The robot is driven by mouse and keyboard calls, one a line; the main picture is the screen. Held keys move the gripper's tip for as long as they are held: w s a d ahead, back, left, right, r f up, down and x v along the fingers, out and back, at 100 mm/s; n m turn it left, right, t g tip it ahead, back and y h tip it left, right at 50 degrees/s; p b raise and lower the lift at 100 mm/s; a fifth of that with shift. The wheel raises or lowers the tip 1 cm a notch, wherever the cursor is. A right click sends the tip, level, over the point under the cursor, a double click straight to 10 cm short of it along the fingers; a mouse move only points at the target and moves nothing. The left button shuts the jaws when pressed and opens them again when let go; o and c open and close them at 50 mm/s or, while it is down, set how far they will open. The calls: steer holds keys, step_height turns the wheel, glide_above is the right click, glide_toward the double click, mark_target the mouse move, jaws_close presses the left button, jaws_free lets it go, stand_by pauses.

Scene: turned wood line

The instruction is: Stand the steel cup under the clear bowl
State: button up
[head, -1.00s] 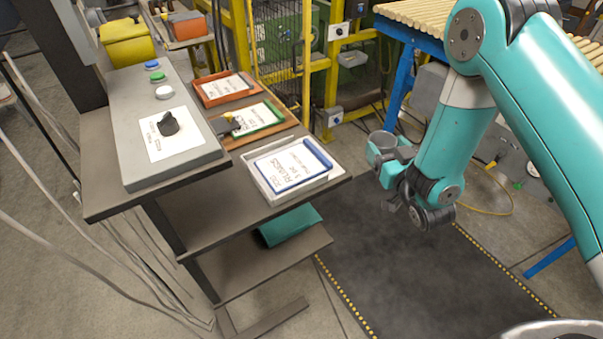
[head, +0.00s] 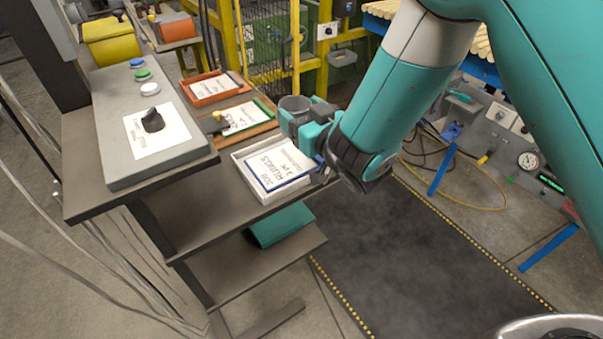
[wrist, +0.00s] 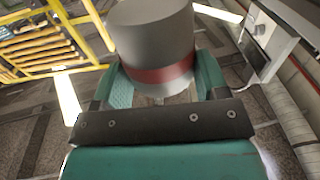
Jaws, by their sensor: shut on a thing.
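The steel cup (wrist: 153,35) is a grey cylinder with a dark red band, between the two teal fingers of my gripper (wrist: 160,82) in the wrist view. My gripper (head: 294,121) is shut on it. I cannot make out a clear bowl in either view.
A white tray (head: 241,164) with a blue-edged card, a green-edged tray (head: 266,109) and an orange tray (head: 188,97) stand on the dark shelf. A grey control box (head: 110,125) with buttons and a knob is left of them. A dark mat (head: 400,265) lies clear on the floor.

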step_height(320, 180, down, 6)
steer(key=b, duration=0.3)
steer(key=shift+f+b, duration=0.25)
steer(key=shift+b, duration=0.15)
step_height(320, 180, down, 5)
steer(key=shift+r, duration=0.1)
steer(key=shift+f+b, duration=0.35)
steer(key=shift+f, duration=0.2)
steer(key=o, duration=1.1)
